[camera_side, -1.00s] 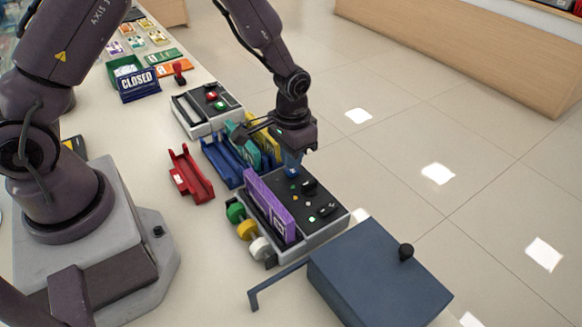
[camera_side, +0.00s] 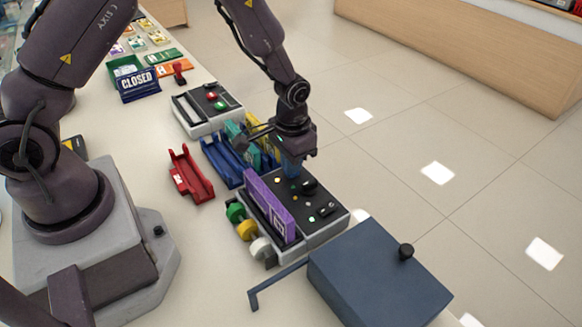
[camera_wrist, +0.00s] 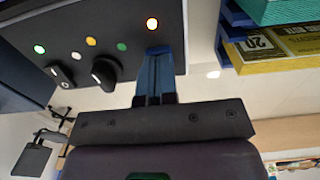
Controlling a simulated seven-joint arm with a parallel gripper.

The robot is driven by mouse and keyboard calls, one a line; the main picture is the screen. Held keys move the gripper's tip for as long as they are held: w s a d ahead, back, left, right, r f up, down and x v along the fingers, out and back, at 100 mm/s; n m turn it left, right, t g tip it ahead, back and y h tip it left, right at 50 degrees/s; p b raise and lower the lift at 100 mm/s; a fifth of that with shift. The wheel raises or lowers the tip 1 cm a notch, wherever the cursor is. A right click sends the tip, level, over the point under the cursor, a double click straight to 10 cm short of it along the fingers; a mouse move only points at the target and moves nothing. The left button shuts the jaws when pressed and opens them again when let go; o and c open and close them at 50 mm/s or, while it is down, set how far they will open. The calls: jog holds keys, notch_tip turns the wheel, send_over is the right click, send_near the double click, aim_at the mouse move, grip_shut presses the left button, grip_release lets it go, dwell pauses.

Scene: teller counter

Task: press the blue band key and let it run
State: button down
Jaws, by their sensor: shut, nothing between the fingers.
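The banding machine (camera_side: 330,212) has a black panel with knobs and small lights, and a purple note bundle (camera_side: 268,203) stands upright along its left side. My gripper (camera_side: 292,172) is shut and points down at the far end of this panel, where the blue key is.
A dark blue box (camera_side: 375,275) stands at the near right. Blue trays (camera_side: 222,160) with teal and yellow bundles lie just beyond the machine. A red tray (camera_side: 190,175) is to the left. A second grey machine (camera_side: 205,108) and a CLOSED sign (camera_side: 138,84) stand farther back.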

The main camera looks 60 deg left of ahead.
notch_tip(320, 180, up, 9)
dwell(0.9)
jog(key=s+a+r+t, duration=0.1)
jog(key=s+r+t, duration=0.4)
jog(key=s+r, duration=1.3)
notch_tip(320, 180, up, 2)
jog(key=shift+s+a+r+t, duration=0.15)
jog(key=shift+s+a+t, duration=0.1)
jog(key=shift+s+t, duration=0.1)
dwell(1.7)
